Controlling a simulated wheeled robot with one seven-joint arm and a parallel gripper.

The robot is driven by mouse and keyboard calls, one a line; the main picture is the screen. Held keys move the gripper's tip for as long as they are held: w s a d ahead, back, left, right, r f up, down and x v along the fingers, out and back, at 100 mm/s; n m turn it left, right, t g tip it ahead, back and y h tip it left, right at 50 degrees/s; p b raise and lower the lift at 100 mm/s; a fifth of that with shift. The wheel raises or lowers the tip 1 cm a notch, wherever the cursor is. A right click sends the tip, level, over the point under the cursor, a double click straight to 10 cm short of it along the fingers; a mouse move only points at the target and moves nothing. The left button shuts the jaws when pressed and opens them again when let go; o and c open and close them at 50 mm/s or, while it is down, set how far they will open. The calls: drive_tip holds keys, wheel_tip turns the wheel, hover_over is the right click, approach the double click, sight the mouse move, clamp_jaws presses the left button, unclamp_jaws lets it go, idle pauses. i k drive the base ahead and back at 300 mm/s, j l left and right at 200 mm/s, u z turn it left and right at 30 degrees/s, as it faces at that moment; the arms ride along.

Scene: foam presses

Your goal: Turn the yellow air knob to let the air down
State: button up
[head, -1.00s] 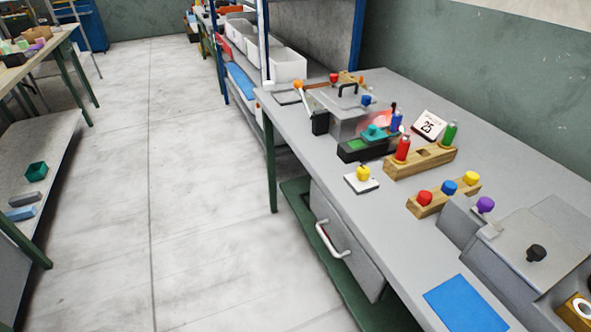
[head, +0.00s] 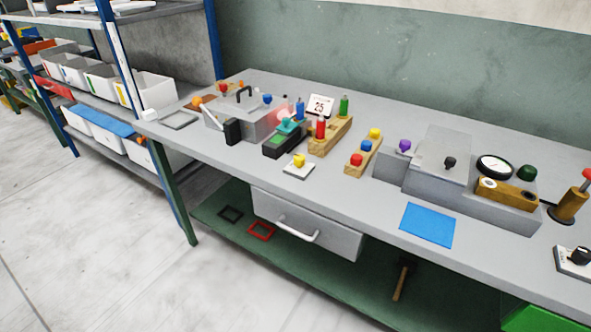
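A yellow knob (head: 299,160) sits on a small white plate (head: 298,172) near the front edge of the grey bench, left of its middle. Another yellow knob (head: 375,133) stands at the far end of a wooden block (head: 362,156), behind a blue knob (head: 365,145) and a red knob (head: 356,160). I cannot tell from the picture which yellow one is the air knob. My gripper is not in view.
Grey press boxes (head: 438,170) with a purple knob (head: 404,146), a black knob (head: 450,162) and a round gauge (head: 495,167) stand to the right. A blue mat (head: 427,225) lies in front. A drawer (head: 306,223) hangs under the bench. The floor (head: 90,240) is clear.

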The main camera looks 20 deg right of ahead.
sight(299, 160)
drive_tip(key=i+j+z, duration=0.15)
drive_tip(key=j, duration=0.2)
drive_tip(key=i+j+z, duration=0.1)
drive_tip(key=j, duration=0.3)
drive_tip(key=i+j+z, duration=0.15)
drive_tip(key=j, duration=0.25)
drive_tip(key=i+j+z, duration=0.15)
drive_tip(key=j, duration=0.25)
